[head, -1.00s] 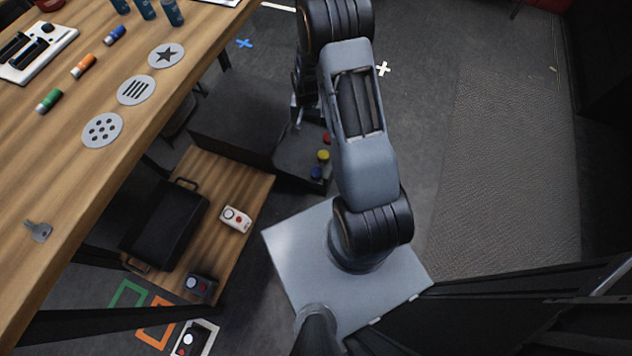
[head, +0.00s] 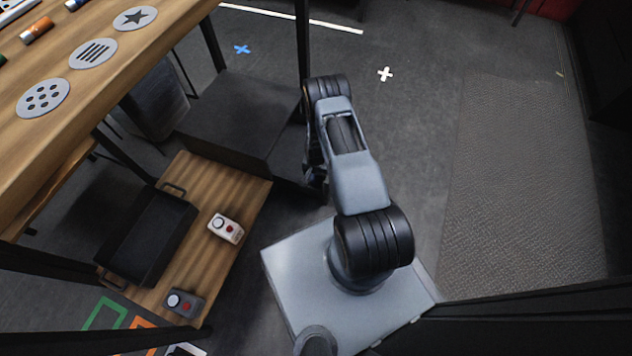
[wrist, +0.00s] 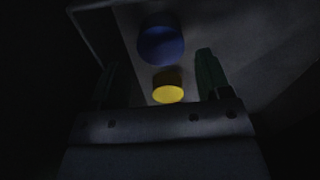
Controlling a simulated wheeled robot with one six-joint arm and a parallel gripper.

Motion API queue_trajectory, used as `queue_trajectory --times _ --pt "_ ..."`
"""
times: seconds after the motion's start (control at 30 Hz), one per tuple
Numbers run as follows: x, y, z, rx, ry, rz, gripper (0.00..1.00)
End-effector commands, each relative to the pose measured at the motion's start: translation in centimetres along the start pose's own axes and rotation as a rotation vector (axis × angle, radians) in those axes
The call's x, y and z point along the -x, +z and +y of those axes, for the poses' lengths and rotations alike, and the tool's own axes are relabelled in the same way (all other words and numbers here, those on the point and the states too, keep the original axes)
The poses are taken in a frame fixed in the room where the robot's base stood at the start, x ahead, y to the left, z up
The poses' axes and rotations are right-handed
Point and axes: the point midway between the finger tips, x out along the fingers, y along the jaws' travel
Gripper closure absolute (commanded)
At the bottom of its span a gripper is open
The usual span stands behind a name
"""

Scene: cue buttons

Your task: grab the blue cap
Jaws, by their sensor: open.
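The blue cap (wrist: 161,45) shows in the wrist view, upper middle, on a grey surface. It lies ahead of and between my two fingers, apart from them as far as I can tell. A yellow cap (wrist: 168,86) is nearer, low between the fingers. My gripper (wrist: 158,62) is open, with one dark green finger on each side of the caps, and nothing is clearly held. The wrist view is very dark. In the head view my arm covers the caps and most of the gripper.
A dark box (head: 235,115) stands left of my arm. A low wooden shelf holds a black tray (head: 150,235), a white button device (head: 226,228) and a dark button device (head: 184,302). A wooden table (head: 60,130) with round symbol discs is upper left. Right floor is open.

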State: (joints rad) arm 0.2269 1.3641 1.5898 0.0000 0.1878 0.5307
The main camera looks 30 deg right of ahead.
Motion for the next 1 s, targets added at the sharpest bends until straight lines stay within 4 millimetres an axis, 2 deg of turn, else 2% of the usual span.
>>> queue_trajectory --times 0.27,0.63,0.9,1.0 --pt "-1.3 0.0 0.0 0.0 0.0 0.0 0.29" --pt "-5.8 0.1 0.0 0.0 0.0 0.0 0.29" --pt "-5.8 0.0 0.0 0.0 0.0 0.0 0.3" --pt "-5.8 0.1 0.0 0.0 0.0 0.0 0.4"
